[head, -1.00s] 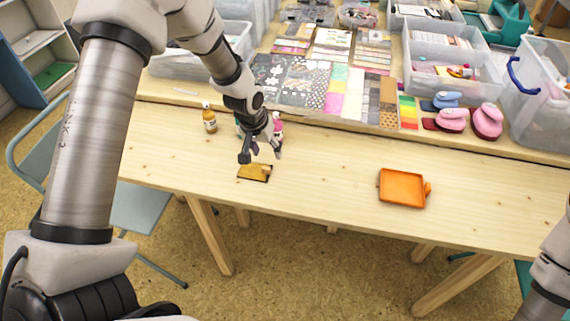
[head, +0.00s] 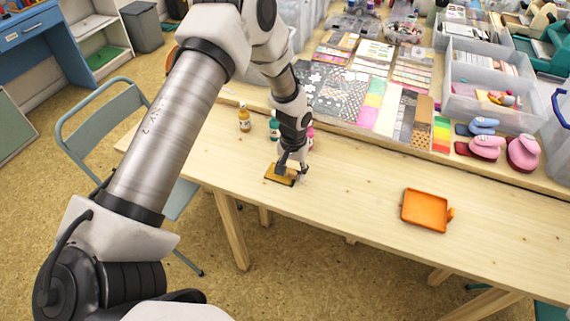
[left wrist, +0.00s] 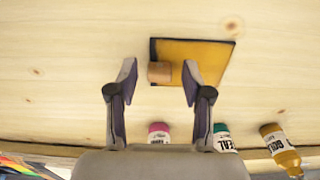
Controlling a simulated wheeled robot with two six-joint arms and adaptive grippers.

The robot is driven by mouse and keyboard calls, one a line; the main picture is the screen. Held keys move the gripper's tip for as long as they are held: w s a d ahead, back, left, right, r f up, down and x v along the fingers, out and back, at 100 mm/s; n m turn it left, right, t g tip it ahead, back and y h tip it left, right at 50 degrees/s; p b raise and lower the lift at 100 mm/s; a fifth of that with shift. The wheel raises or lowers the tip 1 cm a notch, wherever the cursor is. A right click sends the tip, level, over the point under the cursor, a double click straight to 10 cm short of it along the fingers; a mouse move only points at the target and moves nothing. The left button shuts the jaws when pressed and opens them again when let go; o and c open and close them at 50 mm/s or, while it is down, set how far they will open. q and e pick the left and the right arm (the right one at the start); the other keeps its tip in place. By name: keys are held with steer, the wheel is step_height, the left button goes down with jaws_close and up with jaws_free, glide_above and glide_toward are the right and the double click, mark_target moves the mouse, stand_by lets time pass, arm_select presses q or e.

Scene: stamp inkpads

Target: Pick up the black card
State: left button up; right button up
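A flat square with a gold-yellow face and dark edges (head: 272,174) lies near the table's front edge; the left wrist view shows it too (left wrist: 205,58). I cannot tell whether it is the black card or something lying on it. A small wooden cylinder (left wrist: 159,72) is at its near left corner. My left gripper (head: 290,174) is over the square, partly hiding it. In the left wrist view the fingers (left wrist: 160,80) are spread, one on each side of the cylinder, and grip nothing. My right gripper is out of view.
Gold (head: 245,120), teal (head: 274,127) and pink (head: 310,136) bottles stand behind the gripper. An orange tray (head: 425,211) is to the right, with bare table between. Paper sheets, punches and clear bins fill the back.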

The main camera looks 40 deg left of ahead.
arm_select(q)
steer(key=c, duration=0.5)
steer(key=shift+r, duration=0.1)
